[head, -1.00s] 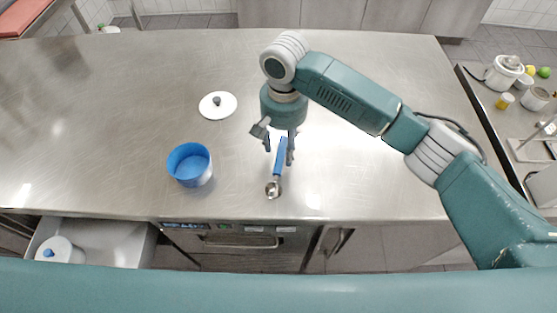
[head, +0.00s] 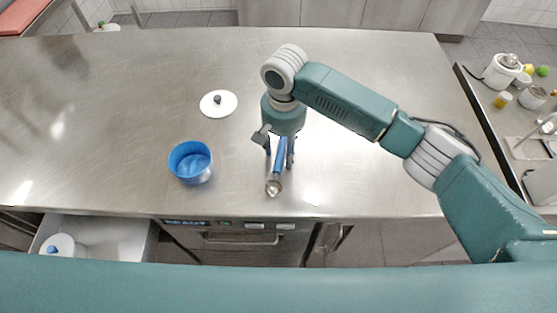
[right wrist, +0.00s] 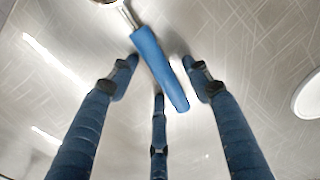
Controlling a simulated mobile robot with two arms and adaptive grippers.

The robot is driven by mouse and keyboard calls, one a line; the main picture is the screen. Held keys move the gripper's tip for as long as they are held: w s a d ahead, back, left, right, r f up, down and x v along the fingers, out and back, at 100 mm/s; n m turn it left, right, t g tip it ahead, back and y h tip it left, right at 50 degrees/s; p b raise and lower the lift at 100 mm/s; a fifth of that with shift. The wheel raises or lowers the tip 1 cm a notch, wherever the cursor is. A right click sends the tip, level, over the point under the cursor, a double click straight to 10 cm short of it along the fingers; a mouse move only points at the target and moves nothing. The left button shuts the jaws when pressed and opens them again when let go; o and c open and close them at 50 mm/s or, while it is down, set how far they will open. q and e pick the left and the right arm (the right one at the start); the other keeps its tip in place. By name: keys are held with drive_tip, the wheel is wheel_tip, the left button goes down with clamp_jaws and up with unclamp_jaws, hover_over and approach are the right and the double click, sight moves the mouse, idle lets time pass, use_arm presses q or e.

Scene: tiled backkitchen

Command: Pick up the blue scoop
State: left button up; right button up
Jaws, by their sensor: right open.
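The blue scoop (head: 279,156) lies on the steel counter, its blue handle towards the back and its metal bowl (head: 273,187) towards the front edge. My right gripper (head: 280,163) is directly over the handle, pointing down, with its fingers apart. In the right wrist view the blue handle (right wrist: 160,68) lies between the spread fingers of the open gripper (right wrist: 163,85), and the metal end is at the top edge. I cannot tell whether any finger touches the handle. My left gripper is not in view.
A blue round container (head: 190,163) stands left of the scoop. A white lid with a dark knob (head: 218,104) lies behind it. An open drawer (head: 110,237) with a white lidded pot is at front left. The steel counter (head: 120,85) is otherwise mostly clear.

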drive_tip(key=c, duration=1.2)
drive_tip(key=shift+c, duration=0.2)
